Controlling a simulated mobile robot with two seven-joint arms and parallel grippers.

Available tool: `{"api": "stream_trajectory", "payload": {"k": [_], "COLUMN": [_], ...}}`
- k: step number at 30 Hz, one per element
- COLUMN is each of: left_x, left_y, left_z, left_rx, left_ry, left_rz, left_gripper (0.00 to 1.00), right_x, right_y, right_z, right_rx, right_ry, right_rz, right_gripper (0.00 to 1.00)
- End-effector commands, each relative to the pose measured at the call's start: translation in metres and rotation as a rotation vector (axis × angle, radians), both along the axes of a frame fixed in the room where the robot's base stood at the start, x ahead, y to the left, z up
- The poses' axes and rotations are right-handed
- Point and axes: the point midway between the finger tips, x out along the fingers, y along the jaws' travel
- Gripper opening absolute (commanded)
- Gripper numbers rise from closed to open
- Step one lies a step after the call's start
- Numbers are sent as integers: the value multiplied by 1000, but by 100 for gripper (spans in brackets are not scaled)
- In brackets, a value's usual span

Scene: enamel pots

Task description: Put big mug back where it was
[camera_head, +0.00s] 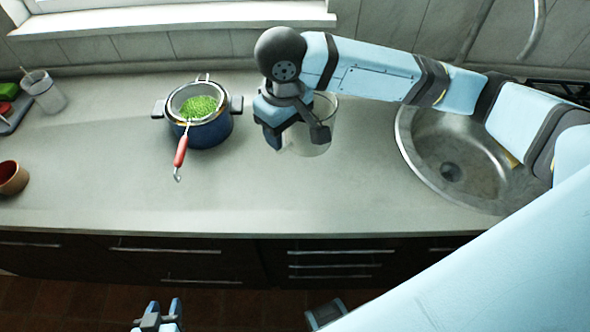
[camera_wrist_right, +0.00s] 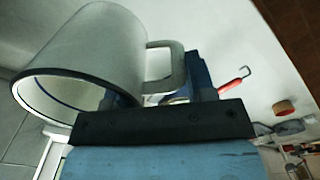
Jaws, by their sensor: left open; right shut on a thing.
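The big mug is a pale grey-white cylinder with a dark rim (camera_wrist_right: 90,50); in the head view its side (camera_head: 327,110) shows behind my right gripper. My right gripper (camera_head: 296,137) is over the counter between the pot and the sink, shut on the mug's handle (camera_wrist_right: 178,66). The mug looks upright in the head view. I cannot tell whether its base touches the counter, and the gripper and wrist hide part of it. My left gripper (camera_head: 158,316) is open and empty at the bottom of the head view, below the counter front.
A dark blue pot (camera_head: 214,133) holds a sieve of green peas (camera_head: 198,107) with a red handle (camera_head: 181,150) pointing forward. The round sink (camera_head: 440,140) is to the right. A reddish-brown cup (camera_head: 12,178) and a clear beaker (camera_head: 45,95) stand at left. The front middle counter is clear.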

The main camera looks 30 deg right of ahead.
Motion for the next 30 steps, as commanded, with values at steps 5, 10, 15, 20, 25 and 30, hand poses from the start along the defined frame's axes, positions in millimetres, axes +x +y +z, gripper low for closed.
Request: {"api": "stream_trajectory", "payload": {"k": [5,10,15,20,25,30], "left_x": [1,0,0,0,0,0], "left_y": [1,1,1,0,0,-1], "left_z": [-2,-3,-4,-4,-5,-5], "left_rx": [2,2,2,1,0,0], "left_ry": [-1,-1,1,2,2,2], "left_rz": [1,1,0,1,1,1], "left_gripper": [43,43,43,43,43,43], "right_x": [-1,-1,0,0,0,0], "right_y": [-1,-1,0,0,0,0], "right_z": [-50,-90,-110,-121,-147,-156], "right_rx": [-2,-2,-1,0,-1,1], "right_ry": [2,2,-1,0,1,-2], "right_rz": [-1,-1,1,0,0,1], "right_gripper": [0,0,0,0,0,0]}}
